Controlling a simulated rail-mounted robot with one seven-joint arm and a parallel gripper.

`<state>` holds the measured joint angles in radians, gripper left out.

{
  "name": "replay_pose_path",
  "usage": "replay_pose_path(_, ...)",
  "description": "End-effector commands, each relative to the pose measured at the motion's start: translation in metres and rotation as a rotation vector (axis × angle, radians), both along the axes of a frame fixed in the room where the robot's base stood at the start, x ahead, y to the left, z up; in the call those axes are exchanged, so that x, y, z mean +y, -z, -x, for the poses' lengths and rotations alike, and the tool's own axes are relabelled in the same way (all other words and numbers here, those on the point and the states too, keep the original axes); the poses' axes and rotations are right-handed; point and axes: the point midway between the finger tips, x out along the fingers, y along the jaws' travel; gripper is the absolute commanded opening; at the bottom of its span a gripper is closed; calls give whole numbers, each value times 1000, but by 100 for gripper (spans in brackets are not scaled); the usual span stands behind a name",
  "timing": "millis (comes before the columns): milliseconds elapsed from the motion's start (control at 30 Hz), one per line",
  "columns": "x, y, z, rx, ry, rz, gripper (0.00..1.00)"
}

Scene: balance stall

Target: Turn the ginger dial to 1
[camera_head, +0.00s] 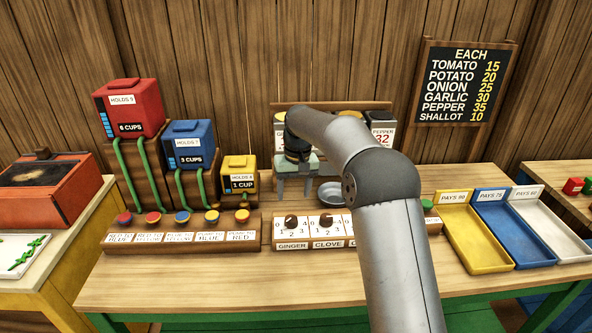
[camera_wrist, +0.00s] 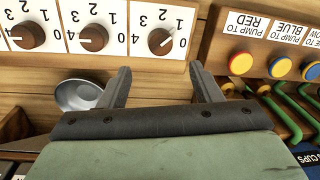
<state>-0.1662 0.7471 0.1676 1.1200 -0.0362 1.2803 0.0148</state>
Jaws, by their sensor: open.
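The ginger dial (camera_head: 291,222) is a round brown knob on a white plate numbered 0 to 4, at the left end of the dial panel, above the GINGER label (camera_head: 292,246). In the wrist view, which is upside down, it is the rightmost knob (camera_wrist: 162,41). A light mark shows on the knob, but I cannot tell surely which number it points at. My gripper (camera_head: 294,186) is open and empty, behind the dial panel. In the wrist view its fingertips (camera_wrist: 160,70) stand apart, short of the ginger dial and in line with it, not touching it.
The clove dial (camera_head: 326,222) is close beside the ginger dial; my arm hides the dials further right. The pump button panel (camera_head: 180,236) lies just left. A metal bowl (camera_head: 330,194) stands behind the dials. Yellow, blue and white trays (camera_head: 476,243) are at the right. The front tabletop is clear.

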Motion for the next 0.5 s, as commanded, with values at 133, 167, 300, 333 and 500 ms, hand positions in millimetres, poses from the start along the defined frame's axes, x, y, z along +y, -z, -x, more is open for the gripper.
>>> replay_pose_path(133, -3, -36, -2, -4, 0, -1, 58)
replay_pose_path(167, -3, -42, -2, -5, 0, -1, 58)
replay_pose_path(300, -5, -65, -2, -3, 0, -1, 58)
replay_pose_path(333, -5, -69, -2, -2, 0, -1, 58)
replay_pose_path(500, -6, -80, -2, 0, 0, 0, 58)
